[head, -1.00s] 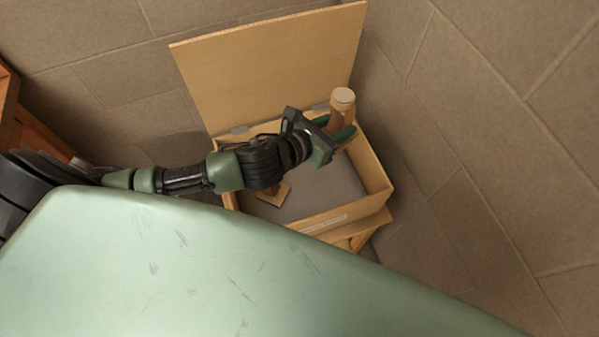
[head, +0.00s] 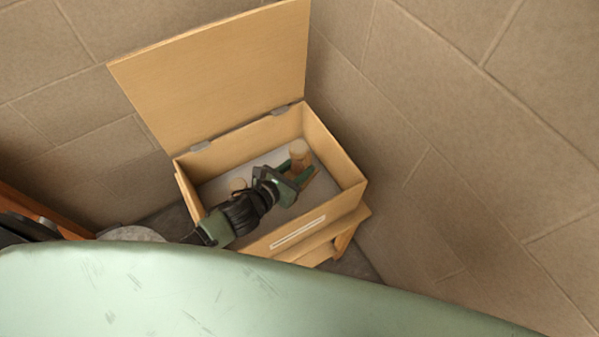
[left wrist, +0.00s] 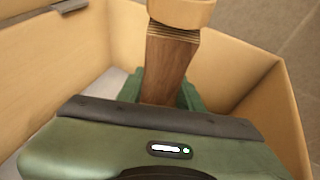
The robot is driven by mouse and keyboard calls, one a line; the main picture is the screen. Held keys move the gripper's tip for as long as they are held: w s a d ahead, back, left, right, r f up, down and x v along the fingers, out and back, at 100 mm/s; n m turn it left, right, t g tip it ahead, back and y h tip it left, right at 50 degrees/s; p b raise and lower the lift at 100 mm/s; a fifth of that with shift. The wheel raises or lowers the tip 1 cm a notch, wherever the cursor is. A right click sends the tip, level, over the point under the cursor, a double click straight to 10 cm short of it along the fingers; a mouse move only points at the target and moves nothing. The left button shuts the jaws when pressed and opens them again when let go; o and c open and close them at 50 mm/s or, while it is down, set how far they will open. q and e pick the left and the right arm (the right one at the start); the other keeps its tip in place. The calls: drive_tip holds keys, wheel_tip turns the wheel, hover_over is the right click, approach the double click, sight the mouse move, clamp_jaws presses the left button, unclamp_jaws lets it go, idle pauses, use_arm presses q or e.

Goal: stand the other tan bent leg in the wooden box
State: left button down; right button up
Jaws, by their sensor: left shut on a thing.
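The wooden box (head: 350,186) stands with its lid raised. My left gripper (head: 299,172) is down inside it, shut on a tan bent leg (head: 299,152) near the box's right back corner. The leg looks about upright, with its round pale end up. In the left wrist view the leg (left wrist: 170,62) rises between the green fingers (left wrist: 163,97); its foot is hidden there, so I cannot tell whether it touches the floor. My right gripper is out of view.
The open lid (head: 215,75) rises at the back of the box. The box rests on a wooden stand (head: 345,232) in a corner between tiled walls. The box's grey floor (head: 215,192) has bare room at the left.

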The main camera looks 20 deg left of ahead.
use_arm(q)
drive_tip(key=shift+f, duration=1.25)
drive_tip(key=shift+f+b, duration=0.6)
drive_tip(key=shift+b, duration=0.05)
drive_tip(key=c, duration=0.9)
unclamp_jaws()
drive_tip(key=shift+s+f, duration=0.1)
drive_tip(key=shift+r, duration=0.25)
drive_tip(key=shift+r+p, duration=0.65)
drive_tip(key=shift+p, duration=0.1)
drive_tip(key=v, duration=0.6)
drive_tip(key=shift+s+a+f, duration=0.15)
drive_tip(key=shift+s, duration=0.15)
drive_tip(key=shift+s+a+r, duration=0.15)
drive_tip(key=shift+s+r, duration=0.05)
drive_tip(key=shift+s, duration=0.05)
